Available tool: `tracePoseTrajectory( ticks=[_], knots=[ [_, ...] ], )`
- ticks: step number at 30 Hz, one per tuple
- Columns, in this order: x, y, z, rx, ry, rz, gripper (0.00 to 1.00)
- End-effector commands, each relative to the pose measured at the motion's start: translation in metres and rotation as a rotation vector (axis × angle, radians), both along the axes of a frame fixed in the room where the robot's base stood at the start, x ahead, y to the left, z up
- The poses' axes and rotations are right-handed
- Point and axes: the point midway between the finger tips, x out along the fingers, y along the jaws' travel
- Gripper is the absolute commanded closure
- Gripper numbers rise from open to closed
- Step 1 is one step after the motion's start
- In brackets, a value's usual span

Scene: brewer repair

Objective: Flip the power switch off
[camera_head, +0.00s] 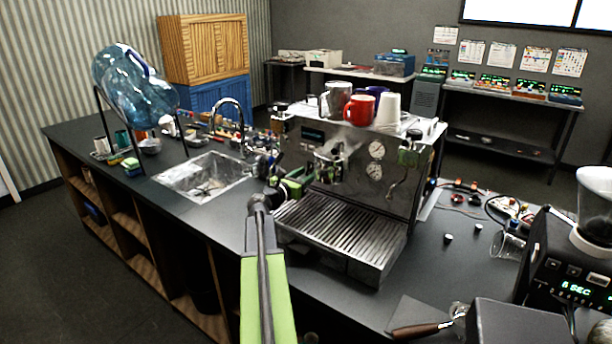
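The espresso machine (345,185) stands on the dark counter, a steel box with a ribbed drip tray (340,232) in front. Its front has a small dark display (312,133) at the upper left and two round gauges (376,150) right of the middle. I cannot make out the power switch. My green and black arm rises from the bottom middle. My gripper (279,172) is at the machine's left front edge, above the tray's left end. Its fingers are small and blend with the dark parts behind, so their opening and any contact are unclear.
A sink (207,176) with a tall faucet lies left of the machine. Cups, including a red mug (359,110), stand on top of the machine. A grinder (570,262), a wood-handled portafilter (425,329) and loose parts with wires (492,207) occupy the counter's right.

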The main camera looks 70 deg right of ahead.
Motion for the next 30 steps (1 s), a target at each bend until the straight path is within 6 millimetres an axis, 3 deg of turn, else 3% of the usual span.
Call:
tracePoseTrajectory(
  ticks=[1,9,18,30],
  knots=[
    [0.0,0.0,0.0,0.0,0.0,0.0,0.67],
    [0.0,0.0,0.0,0.0,0.0,0.0,1.0],
    [0.0,0.0,-0.011,-0.059,0.017,-0.003,1.0],
    [0.0,0.001,-0.005,-0.117,0.03,-0.002,1.0]
  ],
)
